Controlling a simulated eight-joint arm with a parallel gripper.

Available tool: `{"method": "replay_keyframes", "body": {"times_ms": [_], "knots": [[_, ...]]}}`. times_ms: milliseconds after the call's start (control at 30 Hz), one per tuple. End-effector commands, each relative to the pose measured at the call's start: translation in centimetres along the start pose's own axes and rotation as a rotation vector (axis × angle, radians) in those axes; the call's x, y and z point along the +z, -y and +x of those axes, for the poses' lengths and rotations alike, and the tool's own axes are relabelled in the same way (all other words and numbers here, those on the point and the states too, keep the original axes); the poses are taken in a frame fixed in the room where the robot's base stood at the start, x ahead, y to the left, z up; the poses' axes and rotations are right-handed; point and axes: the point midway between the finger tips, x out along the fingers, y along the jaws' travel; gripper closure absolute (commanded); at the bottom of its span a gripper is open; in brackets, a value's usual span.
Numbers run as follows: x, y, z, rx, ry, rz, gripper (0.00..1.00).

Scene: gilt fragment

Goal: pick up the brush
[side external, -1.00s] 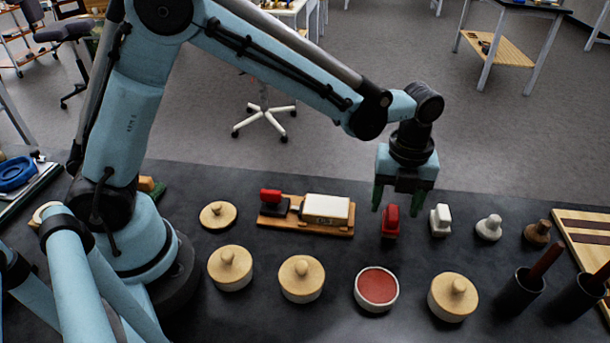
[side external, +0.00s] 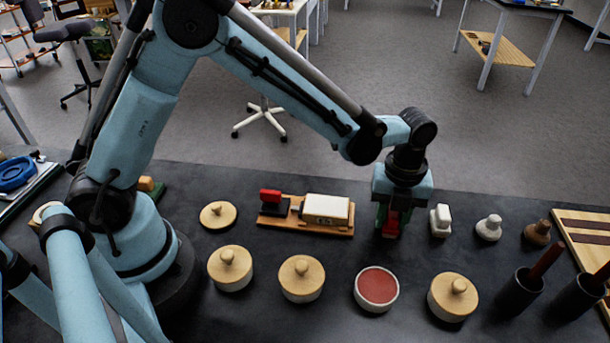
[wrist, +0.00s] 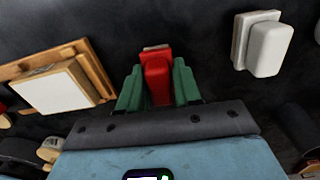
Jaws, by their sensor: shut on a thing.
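My gripper (side external: 391,222) is low over the dark table, its green fingers shut on a small red block-shaped thing (side external: 391,226). In the wrist view the red thing (wrist: 157,72) sits between the two fingers (wrist: 158,92), with a pale edge at its far end. I cannot tell from its shape whether it is the brush; its underside is hidden. In the side view it appears at table level, and I cannot tell whether it is clear of the surface. Two dark red handles (side external: 546,262) stand in black cups (side external: 518,292) at the right; their lower ends are hidden.
A white block-shaped thing (side external: 440,220) stands close right of my gripper. A wooden tray (side external: 345,231) with a white box (side external: 326,209) lies to the left. Several round lidded pots and a red-topped dish (side external: 377,287) stand in front. A striped board (side external: 590,238) is far right.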

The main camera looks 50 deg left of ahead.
Motion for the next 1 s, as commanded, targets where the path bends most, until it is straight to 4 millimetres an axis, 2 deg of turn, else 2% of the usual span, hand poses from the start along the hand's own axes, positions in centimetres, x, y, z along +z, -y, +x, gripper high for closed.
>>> {"method": "replay_keyframes", "body": {"times_ms": [367,467,600,1000], "knots": [[0.0,0.0,-0.7,0.0,0.0,0.0,0.97],[0.0,0.0,-1.7,0.0,0.0,0.0,0.97],[0.0,0.0,-4.0,0.001,0.001,-0.001,0.97],[-8.5,-0.6,-9.1,0.001,0.001,0.005,0.97]]}}
